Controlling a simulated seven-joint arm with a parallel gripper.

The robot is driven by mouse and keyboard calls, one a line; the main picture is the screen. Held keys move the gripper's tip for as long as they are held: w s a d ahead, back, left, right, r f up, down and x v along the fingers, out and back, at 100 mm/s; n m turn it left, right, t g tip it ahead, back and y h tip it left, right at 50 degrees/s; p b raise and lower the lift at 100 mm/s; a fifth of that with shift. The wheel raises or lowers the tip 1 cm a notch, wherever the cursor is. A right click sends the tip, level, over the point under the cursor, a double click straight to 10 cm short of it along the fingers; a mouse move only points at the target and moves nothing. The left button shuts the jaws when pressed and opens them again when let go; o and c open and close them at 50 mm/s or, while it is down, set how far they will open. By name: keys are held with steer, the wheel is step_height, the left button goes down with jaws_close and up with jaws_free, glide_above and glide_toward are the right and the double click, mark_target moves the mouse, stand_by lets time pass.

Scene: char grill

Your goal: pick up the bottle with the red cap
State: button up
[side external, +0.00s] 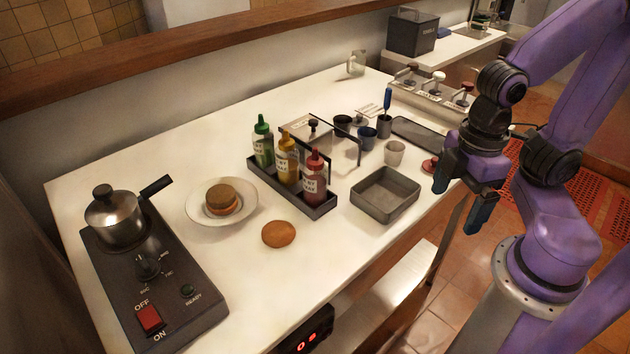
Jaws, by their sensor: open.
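The bottle with the red cap (315,180) holds dark red contents and has a pale label. It stands upright at the near right end of a dark caddy (292,197). Beside it in the caddy stand a yellow bottle (287,160) and a green-capped bottle (262,142). My gripper (460,205) is open and empty. It points down near the table's right edge, well to the right of the bottles and apart from them. The base of the red-capped bottle is hidden by the caddy's rim.
A grey tray (385,195) lies between the caddy and my gripper. A white cup (395,153) and dark cups (366,138) stand behind it.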

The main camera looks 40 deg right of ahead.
steer(key=shift+c, duration=0.8)
steer(key=shift+f, duration=0.1)
